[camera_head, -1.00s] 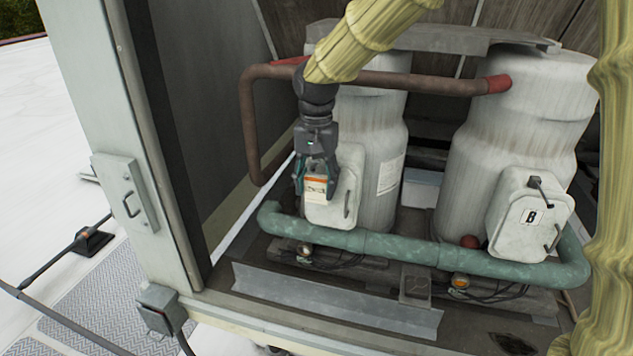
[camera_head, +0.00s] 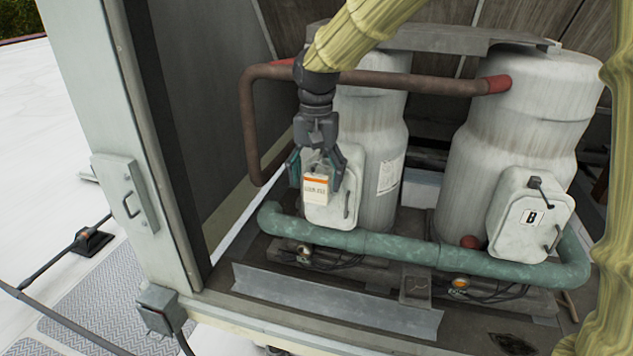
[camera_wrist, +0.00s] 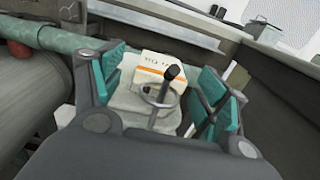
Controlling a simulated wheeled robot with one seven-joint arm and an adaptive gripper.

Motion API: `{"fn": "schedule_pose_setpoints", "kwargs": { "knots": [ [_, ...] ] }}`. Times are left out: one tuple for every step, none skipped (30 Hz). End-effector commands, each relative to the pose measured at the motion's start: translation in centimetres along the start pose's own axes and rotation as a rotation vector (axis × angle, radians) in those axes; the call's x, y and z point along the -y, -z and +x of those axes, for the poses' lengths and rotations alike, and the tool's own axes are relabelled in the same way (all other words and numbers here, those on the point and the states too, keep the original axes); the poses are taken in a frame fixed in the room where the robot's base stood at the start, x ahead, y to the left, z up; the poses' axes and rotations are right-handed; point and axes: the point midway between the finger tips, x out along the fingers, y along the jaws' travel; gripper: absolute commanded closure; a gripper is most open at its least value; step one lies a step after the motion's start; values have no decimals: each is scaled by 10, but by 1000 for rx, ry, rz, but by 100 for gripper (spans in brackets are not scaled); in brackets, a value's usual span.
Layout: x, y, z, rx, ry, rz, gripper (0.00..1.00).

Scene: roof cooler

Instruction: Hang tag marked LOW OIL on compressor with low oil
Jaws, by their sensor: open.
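The tag (camera_head: 316,188), white with an orange band and small blurred lettering, hangs at the front of the left compressor's box (camera_head: 345,205). In the wrist view the tag (camera_wrist: 150,68) lies beyond a dark peg with a ring around it (camera_wrist: 162,88). My gripper (camera_head: 316,182) is open, its teal-padded fingers spread on both sides of the tag and peg, apparently apart from them. The left compressor (camera_head: 375,130) is a pale tank behind my gripper. The right compressor (camera_head: 510,140) has a box marked B (camera_head: 530,217) with a bare peg (camera_head: 538,183).
A green pipe (camera_head: 400,247) runs low across the front of both compressors. A brown pipe (camera_head: 410,82) crosses above, close to my wrist. Round sight fittings sit below the green pipe, left (camera_head: 305,252) and right (camera_head: 459,283). The cabinet post (camera_head: 140,120) stands at left.

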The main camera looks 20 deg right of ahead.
Motion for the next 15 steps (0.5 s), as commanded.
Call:
{"fn": "schedule_pose_setpoints", "kwargs": {
  "knots": [
    [0,0,-10,-3,2,0,26],
    [0,1,-15,-3,1,0,26],
    [0,1,-23,-5,2,-1,26],
    [1,1,-29,-5,3,0,26],
    [0,1,-35,-3,2,0,26],
    [0,0,-42,-4,2,0,26],
    [0,1,-47,-4,1,-1,26],
    [0,1,-53,-4,1,-1,26],
    [1,1,-60,-4,2,-1,26],
    [1,1,-64,-3,2,-1,26],
    [0,0,-69,-3,1,-1,26],
    [0,0,-74,-3,1,-1,26],
    [0,0,-78,-3,1,-1,26],
    [0,1,-82,-3,1,-1,26],
    [0,1,-86,-2,1,-1,26]
  ]
}}
